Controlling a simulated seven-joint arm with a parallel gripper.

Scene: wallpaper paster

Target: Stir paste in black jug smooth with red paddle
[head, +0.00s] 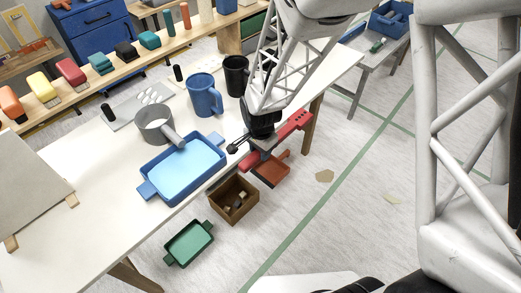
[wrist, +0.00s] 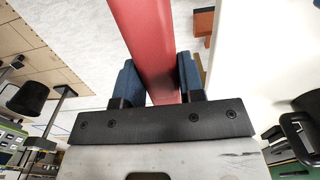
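The black jug (head: 236,76) stands upright on the white table, just left of my arm, which hides part of its right side. The paste inside it cannot be made out. My gripper (head: 262,140) is low in front of the jug, at the table's front edge. In the wrist view my gripper (wrist: 157,85) has a dark blue finger on each side of a long red bar, the red paddle (wrist: 145,30), and appears shut on it. In the head view the red paddle (head: 298,123) runs slantwise past my gripper, beyond the table edge.
A blue jug (head: 204,95) stands left of the black jug. A grey pot (head: 154,122) and a blue tray (head: 146,190) are further left. A brown box (head: 222,211), green tray (head: 189,243) and red tray (head: 271,172) lie below the table's front edge.

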